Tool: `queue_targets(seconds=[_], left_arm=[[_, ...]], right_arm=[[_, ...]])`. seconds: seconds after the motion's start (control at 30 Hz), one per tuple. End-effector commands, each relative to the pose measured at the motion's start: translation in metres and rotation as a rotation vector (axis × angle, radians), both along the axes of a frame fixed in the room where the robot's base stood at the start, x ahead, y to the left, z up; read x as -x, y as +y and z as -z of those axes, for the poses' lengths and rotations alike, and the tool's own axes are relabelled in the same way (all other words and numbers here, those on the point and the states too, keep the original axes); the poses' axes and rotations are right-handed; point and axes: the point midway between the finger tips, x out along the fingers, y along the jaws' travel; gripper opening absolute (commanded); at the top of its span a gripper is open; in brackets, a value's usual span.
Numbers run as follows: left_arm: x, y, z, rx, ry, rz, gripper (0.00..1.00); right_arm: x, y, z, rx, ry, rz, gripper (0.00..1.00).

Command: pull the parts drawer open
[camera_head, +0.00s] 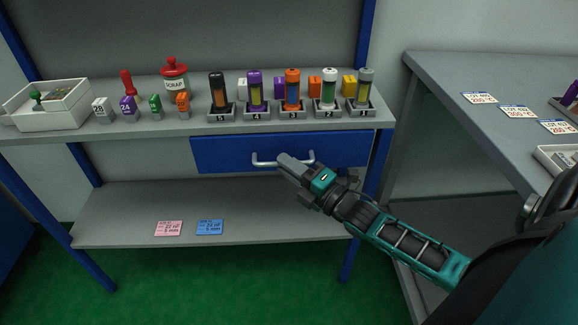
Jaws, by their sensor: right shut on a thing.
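The parts drawer (225,150) is a blue front under the grey workbench top. Its light grey bar handle (265,162) sticks out at the middle of the front. The drawer front looks flush with the bench edge, though I cannot tell whether it stands slightly out. My right gripper (285,160) reaches in from the lower right and is shut on the handle, hiding part of the bar. My left gripper is not in view.
The bench top (140,120) holds a white box (60,110), a red scrap pot (174,80), small numbered blocks and several coloured cylinders in trays. A lower shelf (130,215) carries a pink card (169,228) and a blue card (210,227). A grey table (450,90) stands at the right.

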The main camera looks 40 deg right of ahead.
Motion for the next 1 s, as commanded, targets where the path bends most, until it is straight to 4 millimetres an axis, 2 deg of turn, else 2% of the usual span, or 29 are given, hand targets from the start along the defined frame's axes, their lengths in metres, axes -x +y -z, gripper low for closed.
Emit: queue_targets(seconds=[0.1, 0.67, 0.87, 1.0], left_arm=[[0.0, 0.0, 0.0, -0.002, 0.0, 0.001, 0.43], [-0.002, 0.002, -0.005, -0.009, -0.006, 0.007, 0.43], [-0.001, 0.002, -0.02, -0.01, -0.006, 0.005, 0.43], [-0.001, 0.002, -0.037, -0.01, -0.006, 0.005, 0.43]], right_arm=[[0.0, 0.0, 0.0, 0.0, 0.0, 0.0, 0.0], [0.004, 0.003, -0.001, -0.002, 0.001, 0.0, 0.0], [0.026, 0.016, -0.003, -0.004, 0.004, 0.001, 0.0], [0.053, 0.032, -0.004, -0.006, 0.006, 0.001, 0.0]])
